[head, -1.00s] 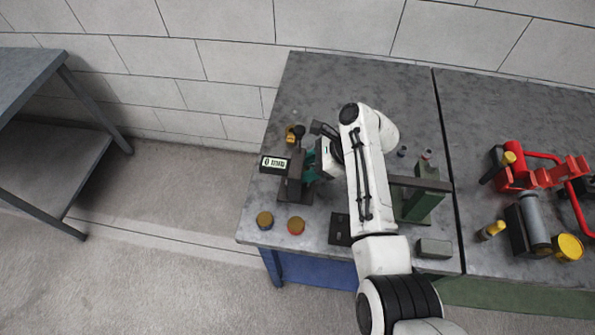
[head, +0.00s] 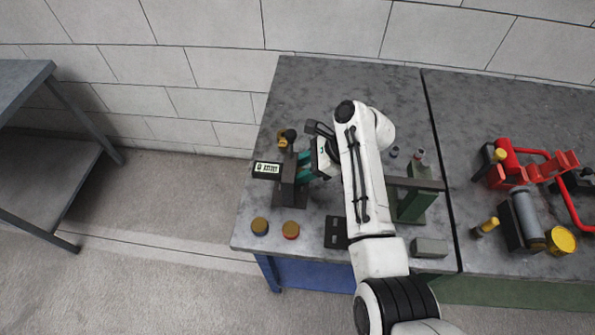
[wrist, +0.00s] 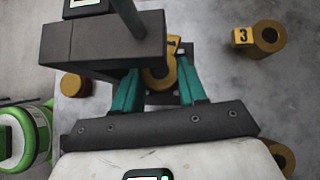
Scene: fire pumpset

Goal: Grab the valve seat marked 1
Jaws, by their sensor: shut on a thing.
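My gripper (wrist: 160,88) has two teal fingers, one on each side of a brass ring (wrist: 157,74), and is shut on it. A yellow tag (wrist: 172,44) sits at the ring, but its number is mostly hidden by a dark block, so I cannot read it. In the head view my gripper (head: 305,167) is at the left part of the table, right beside a dark stand, and the held ring is hidden there. Another brass ring (wrist: 268,38), with a yellow tag marked 3, lies apart to the right in the wrist view.
The dark stand (head: 288,188) with a small display (head: 267,169) is close against my fingers; its block (wrist: 105,42) overhangs the ring in the wrist view. Two round caps (head: 260,226) (head: 290,229) stand near the front edge. A green stand (head: 415,205) is right of my arm.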

